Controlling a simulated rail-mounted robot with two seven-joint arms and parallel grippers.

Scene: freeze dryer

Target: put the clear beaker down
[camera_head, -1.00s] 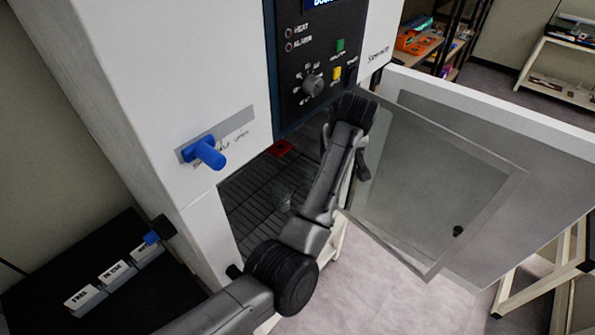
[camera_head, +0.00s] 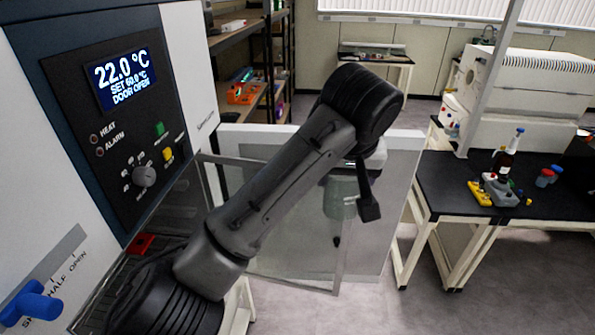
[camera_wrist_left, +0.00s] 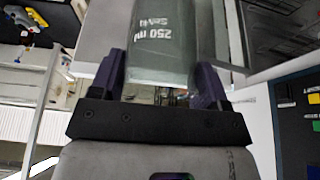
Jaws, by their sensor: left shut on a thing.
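The clear beaker (camera_head: 341,197) is greenish and see-through, and hangs in the air in front of the open dryer door in the head view. My left gripper (camera_head: 352,190) is shut on it, with the arm reaching across the front of the freeze dryer (camera_head: 30,180). In the left wrist view the beaker (camera_wrist_left: 163,45) shows its "250 ml" print between the two fingers of the gripper (camera_wrist_left: 163,85). The arm's wrist hides part of the gripper in the head view. My right gripper is not in view.
The dryer door (camera_head: 290,240) stands open, and the display (camera_head: 122,78) reads 22.0 °C, door open. Shelves (camera_head: 245,60) stand behind. Floor is clear between dryer and bench.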

